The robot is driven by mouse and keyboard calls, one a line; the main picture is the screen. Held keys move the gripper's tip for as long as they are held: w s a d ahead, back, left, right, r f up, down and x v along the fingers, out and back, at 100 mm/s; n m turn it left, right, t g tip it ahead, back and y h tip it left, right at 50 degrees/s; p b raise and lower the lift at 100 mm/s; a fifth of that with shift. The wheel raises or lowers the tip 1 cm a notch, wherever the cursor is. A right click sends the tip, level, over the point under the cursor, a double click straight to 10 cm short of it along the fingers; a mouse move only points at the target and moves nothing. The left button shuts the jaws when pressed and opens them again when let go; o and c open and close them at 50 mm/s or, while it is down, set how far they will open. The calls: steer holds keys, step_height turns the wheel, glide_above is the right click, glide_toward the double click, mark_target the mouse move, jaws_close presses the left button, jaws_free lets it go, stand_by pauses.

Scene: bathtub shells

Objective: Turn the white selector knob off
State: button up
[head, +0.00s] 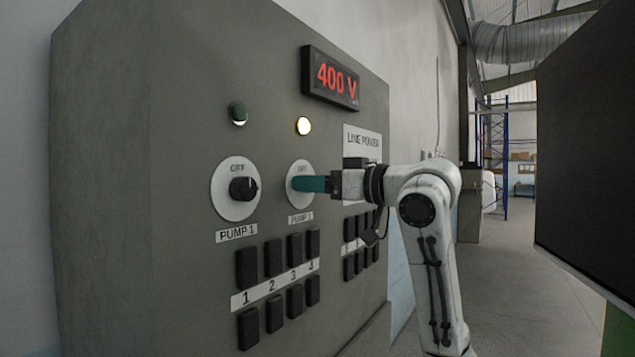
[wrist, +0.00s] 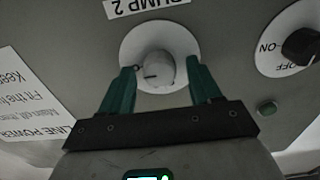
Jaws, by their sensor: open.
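The white selector knob (wrist: 158,68) sits on a round white plate (wrist: 178,40) under the upside-down PUMP 2 label in the wrist view. A small dark mark shows on its face, toward the left. My gripper (wrist: 161,72) is open, with one green finger on each side of the knob; whether they touch it I cannot tell. In the head view my gripper (head: 308,184) is in front of the PUMP 2 plate (head: 300,169) and hides the knob. The lamp (head: 303,126) above that plate is lit pale yellow.
A black knob (head: 243,188) on the PUMP 1 plate is to the left, below an unlit green lamp (head: 238,113). Several black switches (head: 274,257) lie below. A display (head: 331,79) reads 400 V. A dark panel (head: 590,150) stands at the right.

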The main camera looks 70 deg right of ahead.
steer(key=shift+c, duration=0.2)
steer(key=c, duration=1)
steer(key=shift+n+b, duration=0.35)
steer(key=shift+n, duration=0.05)
steer(key=shift+a+f+n+b, duration=0.15)
steer(key=shift+n+b, duration=2.4)
steer(key=shift+n, duration=1.75)
steer(key=shift+f+n+b, duration=0.1)
steer(key=shift+n+b, duration=2.4)
steer(key=shift+n, duration=1.8)
